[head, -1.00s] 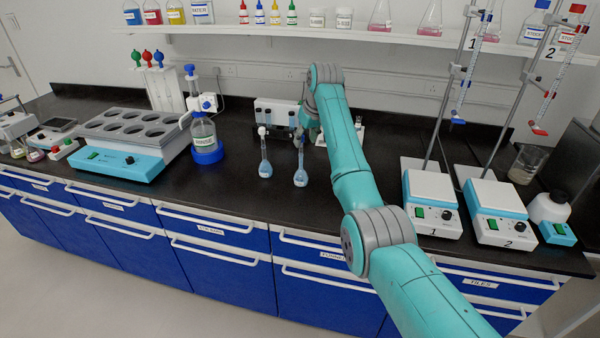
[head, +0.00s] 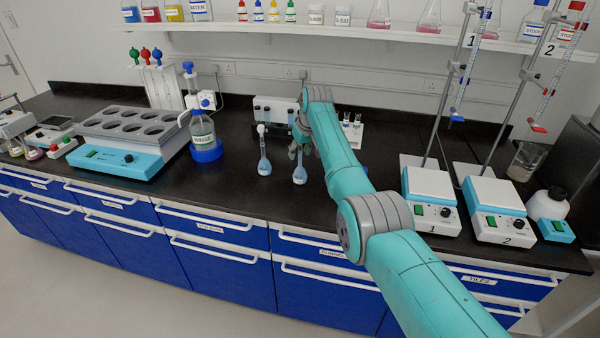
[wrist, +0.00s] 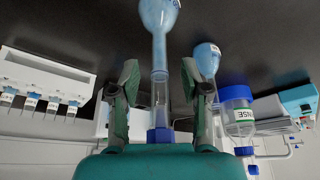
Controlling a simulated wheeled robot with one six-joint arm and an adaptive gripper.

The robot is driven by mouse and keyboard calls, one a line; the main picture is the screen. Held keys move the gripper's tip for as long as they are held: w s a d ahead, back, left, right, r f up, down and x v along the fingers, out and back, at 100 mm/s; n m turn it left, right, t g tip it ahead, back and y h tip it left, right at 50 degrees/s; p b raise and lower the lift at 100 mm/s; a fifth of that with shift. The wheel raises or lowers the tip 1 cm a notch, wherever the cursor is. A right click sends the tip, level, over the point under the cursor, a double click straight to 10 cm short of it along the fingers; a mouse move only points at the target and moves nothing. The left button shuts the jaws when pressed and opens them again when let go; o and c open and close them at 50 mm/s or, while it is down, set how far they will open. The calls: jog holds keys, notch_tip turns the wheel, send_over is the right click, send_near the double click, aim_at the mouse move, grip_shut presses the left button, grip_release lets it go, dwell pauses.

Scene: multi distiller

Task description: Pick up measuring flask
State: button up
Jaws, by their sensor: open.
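Two measuring flasks with blue liquid stand side by side on the black bench. In the head view the right flask (head: 299,175) is partly hidden by my gripper (head: 301,143), which is at its neck. In the wrist view, which looks upside down, that flask (wrist: 158,14) has its neck and blue stopper between the two open fingers of my gripper (wrist: 160,82). A gap shows on each side of the neck. The left flask (head: 264,166) stands apart from the gripper; it also shows behind a finger in the wrist view (wrist: 207,60).
A RINSE bottle (head: 203,135) with a blue base stands to the left, beside a grey multi-well heater (head: 130,130). A white device (head: 277,108) stands behind the flasks. Two stirrer plates (head: 432,184) (head: 495,195) with burette stands are at right. The bench front is clear.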

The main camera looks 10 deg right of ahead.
grip_shut()
jog(key=shift+r, duration=0.1)
